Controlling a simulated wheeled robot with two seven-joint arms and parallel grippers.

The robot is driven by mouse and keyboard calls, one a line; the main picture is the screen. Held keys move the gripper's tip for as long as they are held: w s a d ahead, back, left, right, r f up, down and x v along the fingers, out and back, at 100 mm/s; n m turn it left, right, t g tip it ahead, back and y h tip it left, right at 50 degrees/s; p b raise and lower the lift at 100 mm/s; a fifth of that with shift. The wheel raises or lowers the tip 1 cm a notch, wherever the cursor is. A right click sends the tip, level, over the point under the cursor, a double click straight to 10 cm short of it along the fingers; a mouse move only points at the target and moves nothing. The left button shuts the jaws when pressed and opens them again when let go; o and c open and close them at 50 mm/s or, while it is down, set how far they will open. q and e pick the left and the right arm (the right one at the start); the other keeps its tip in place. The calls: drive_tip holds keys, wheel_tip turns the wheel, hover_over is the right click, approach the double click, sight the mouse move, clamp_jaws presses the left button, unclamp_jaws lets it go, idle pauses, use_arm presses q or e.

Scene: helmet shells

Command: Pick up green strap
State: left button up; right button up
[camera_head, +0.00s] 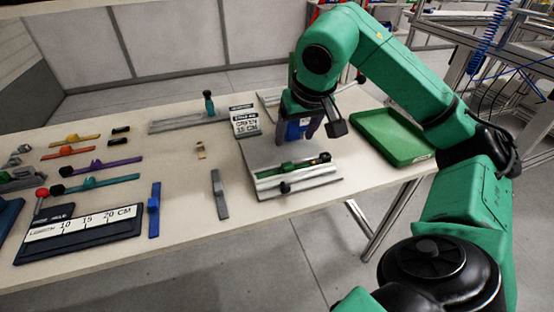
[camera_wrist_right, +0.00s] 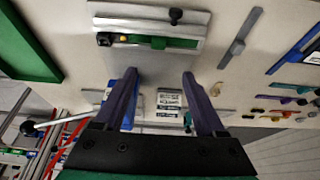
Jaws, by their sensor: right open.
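The green strap (camera_head: 292,166) lies lengthwise in a grey metal fixture (camera_head: 298,182) near the right part of the table. It also shows in the right wrist view (camera_wrist_right: 168,42), near the top. My right gripper (camera_head: 309,134) is above and behind the fixture. In the wrist view its two dark fingers (camera_wrist_right: 159,74) are spread apart with nothing between them, pointing toward the fixture. The strap is beyond the fingertips, apart from them. My left gripper is not in view.
A green tray (camera_head: 393,137) stands at the table's right end. An order card (camera_head: 245,121) stands behind the fixture. A grey bar (camera_head: 219,195), a blue strap (camera_head: 154,210) and a length board (camera_head: 80,235) lie to the left, with several coloured straps beyond.

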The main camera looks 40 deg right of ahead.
drive_tip(key=b, duration=0.1)
approach(288, 164)
drive_tip(key=shift+x, duration=1)
drive_tip(key=x, duration=0.6)
drive_tip(key=shift+w+f, duration=0.1)
drive_tip(key=shift+f, duration=0.15)
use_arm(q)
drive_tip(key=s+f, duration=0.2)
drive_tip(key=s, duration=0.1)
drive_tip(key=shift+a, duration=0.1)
use_arm(e)
clamp_jaws()
